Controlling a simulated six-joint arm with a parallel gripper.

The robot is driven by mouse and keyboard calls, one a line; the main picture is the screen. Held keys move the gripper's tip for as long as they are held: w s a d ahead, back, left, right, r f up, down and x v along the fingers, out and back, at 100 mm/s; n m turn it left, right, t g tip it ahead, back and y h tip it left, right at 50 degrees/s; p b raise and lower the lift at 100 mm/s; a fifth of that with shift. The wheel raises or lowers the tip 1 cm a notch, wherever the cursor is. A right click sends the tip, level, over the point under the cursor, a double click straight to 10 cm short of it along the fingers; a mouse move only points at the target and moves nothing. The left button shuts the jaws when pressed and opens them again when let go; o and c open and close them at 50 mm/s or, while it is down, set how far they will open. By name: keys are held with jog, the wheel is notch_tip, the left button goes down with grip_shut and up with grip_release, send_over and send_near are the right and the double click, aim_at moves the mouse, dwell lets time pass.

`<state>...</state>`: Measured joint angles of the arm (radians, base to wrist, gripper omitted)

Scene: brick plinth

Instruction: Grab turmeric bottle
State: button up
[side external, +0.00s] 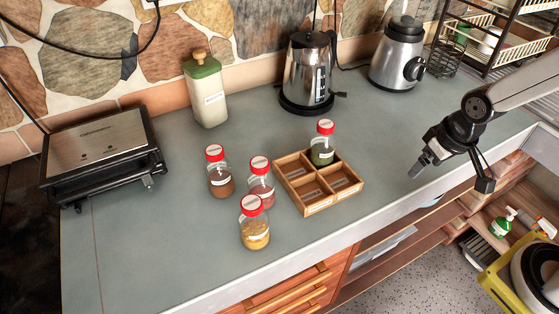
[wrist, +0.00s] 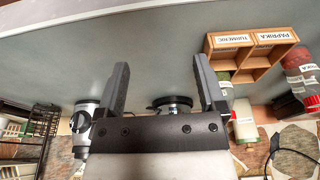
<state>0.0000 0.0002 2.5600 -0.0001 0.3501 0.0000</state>
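The jar with yellow-orange contents (side external: 255,232), which looks like the turmeric bottle, stands upright with a red lid at the front of the counter, left of the wooden spice box (side external: 322,203). Its label is too small to read. I cannot make it out in the wrist view. The box also shows in the wrist view (wrist: 272,70), with compartment labels reading TURMERIC and PAPRIKA. My gripper (side external: 415,172) is above the counter's right part, well right of the box and the yellow jar. In the wrist view my gripper (wrist: 160,88) is open, with nothing between its fingers.
A pinkish-red jar (side external: 262,191) stands close behind the yellow one; a brown jar (side external: 221,184) is further left. A green jar (side external: 321,154) stands in the box's back compartment. A kettle (side external: 308,75), blender (side external: 397,60) and grill (side external: 98,150) line the back and left.

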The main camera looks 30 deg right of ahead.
jog(key=shift+w, duration=0.1)
jog(key=w+a+n+t, duration=0.3)
jog(key=w+a, duration=0.1)
jog(key=w, duration=0.2)
jog(key=n+y, duration=0.9)
jog(key=y, duration=0.3)
send_near(262, 204)
jog(key=w+d+x, duration=0.1)
jog(key=x, duration=0.4)
jog(key=shift+s+a+f+n, duration=0.15)
jog(key=shift+s+a+n, duration=0.25)
jog(key=shift+a, duration=0.3)
jog(key=shift+x, duration=1.3)
